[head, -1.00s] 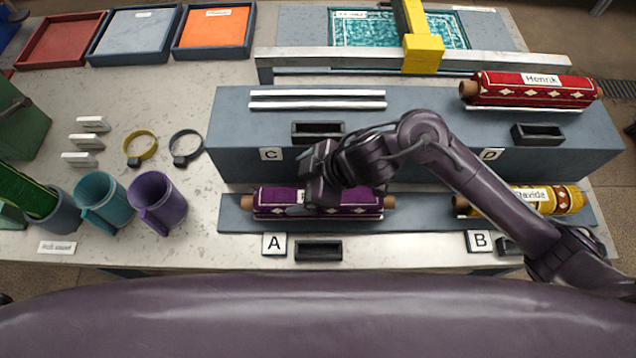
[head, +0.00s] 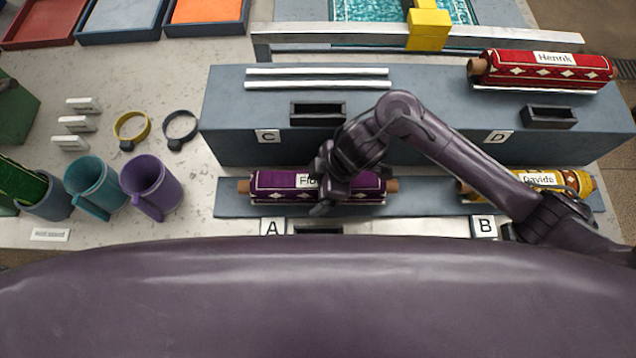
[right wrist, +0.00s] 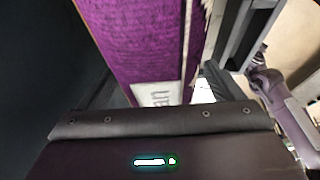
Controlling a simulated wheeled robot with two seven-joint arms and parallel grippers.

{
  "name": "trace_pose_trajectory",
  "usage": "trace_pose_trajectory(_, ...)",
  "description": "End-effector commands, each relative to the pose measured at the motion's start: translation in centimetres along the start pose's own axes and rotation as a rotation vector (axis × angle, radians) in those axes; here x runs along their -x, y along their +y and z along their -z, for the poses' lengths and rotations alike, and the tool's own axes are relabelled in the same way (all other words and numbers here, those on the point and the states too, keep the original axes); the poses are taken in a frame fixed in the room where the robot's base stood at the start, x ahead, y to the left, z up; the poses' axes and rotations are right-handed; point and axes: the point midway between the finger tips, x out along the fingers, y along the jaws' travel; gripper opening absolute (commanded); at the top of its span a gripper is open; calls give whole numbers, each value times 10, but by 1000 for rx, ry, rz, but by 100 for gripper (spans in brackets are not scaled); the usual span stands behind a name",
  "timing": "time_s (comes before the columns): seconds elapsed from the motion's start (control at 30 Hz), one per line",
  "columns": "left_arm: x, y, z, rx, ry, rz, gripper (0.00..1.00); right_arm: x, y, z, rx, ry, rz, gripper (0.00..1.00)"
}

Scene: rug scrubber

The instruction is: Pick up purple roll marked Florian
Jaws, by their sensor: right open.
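The purple roll (head: 276,184) lies on the lower step at slot A, its white label partly hidden and reading "Flo…". Its brown core ends show at both sides. My right gripper (head: 325,199) is at the roll's middle and right part, over the label's right side, and it is open. In the right wrist view the purple roll (right wrist: 140,45) runs just beyond the gripper, with part of its label (right wrist: 158,94) showing. I cannot tell whether the fingers touch the roll. My left gripper is not in view.
A yellow roll marked Davide (head: 574,181) lies at B, beside my right forearm. A red roll marked Henrik (head: 545,72) lies on the upper step at D. Slot C holds bare white rails (head: 318,78). Teal (head: 90,190) and purple (head: 150,187) cups stand at left.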

Motion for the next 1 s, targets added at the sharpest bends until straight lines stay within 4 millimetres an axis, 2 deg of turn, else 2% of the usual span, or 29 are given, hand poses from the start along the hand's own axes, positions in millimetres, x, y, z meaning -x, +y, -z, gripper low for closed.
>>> trace_pose_trajectory(0.17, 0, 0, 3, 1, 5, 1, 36, 0, 0, 0, 0, 1, -1, 87)
trace_pose_trajectory(0.2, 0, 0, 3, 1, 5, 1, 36, 0, 0, 0, 0, 1, -1, 85)
trace_pose_trajectory(0.7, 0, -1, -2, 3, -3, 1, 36, 1, 1, 1, 0, 3, -3, 21)
trace_pose_trajectory(1.0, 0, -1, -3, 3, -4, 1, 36, 3, 1, 2, 1, 4, -3, 21)
